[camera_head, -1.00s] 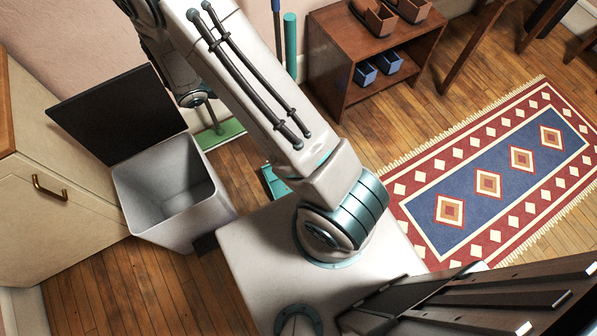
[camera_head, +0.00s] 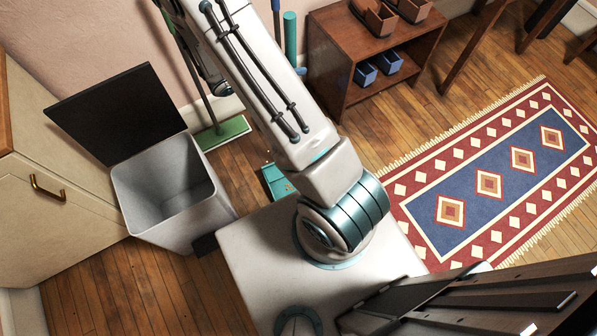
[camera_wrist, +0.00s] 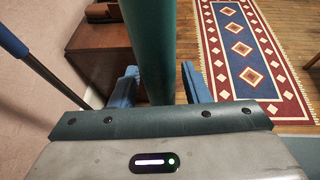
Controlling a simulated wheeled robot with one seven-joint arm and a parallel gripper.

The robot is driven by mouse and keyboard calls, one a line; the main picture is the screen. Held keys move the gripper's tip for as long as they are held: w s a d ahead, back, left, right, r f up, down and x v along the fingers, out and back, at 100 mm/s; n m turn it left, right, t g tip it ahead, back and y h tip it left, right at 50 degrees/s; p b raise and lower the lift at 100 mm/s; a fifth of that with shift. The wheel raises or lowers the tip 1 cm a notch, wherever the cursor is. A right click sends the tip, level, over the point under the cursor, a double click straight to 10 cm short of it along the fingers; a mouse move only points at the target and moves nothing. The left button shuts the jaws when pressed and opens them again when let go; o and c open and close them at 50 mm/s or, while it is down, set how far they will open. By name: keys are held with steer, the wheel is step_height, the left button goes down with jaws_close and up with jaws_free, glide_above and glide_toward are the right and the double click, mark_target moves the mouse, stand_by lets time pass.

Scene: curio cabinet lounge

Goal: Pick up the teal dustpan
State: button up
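The teal dustpan has its flat pan (camera_head: 276,180) on the floor, partly hidden by my arm in the head view. Its thick upright teal handle (camera_head: 290,38) rises behind my arm near the wall. In the wrist view the handle (camera_wrist: 152,45) stands between the two blue fingers of my gripper (camera_wrist: 163,85). The fingers are spread, with a gap showing on the right side, and no firm grip shows. In the head view my gripper is mostly hidden behind my arm.
A grey bin (camera_head: 165,190) with a raised black lid stands left of the pan. A green broom (camera_head: 222,133) leans at the wall. A wooden shelf (camera_head: 335,60) stands right of the handle. A blue pole (camera_wrist: 25,50) is left of my gripper. A patterned rug (camera_head: 490,185) lies right.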

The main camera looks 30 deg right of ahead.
mark_target(285, 34)
jaws_close()
steer(key=shift+r, duration=0.1)
step_height(285, 34, up, 10)
steer(key=shift+f+p, duration=0.1)
steer(key=shift+p, duration=0.75)
steer(key=shift+c, duration=2)
jaws_free()
jaws_close()
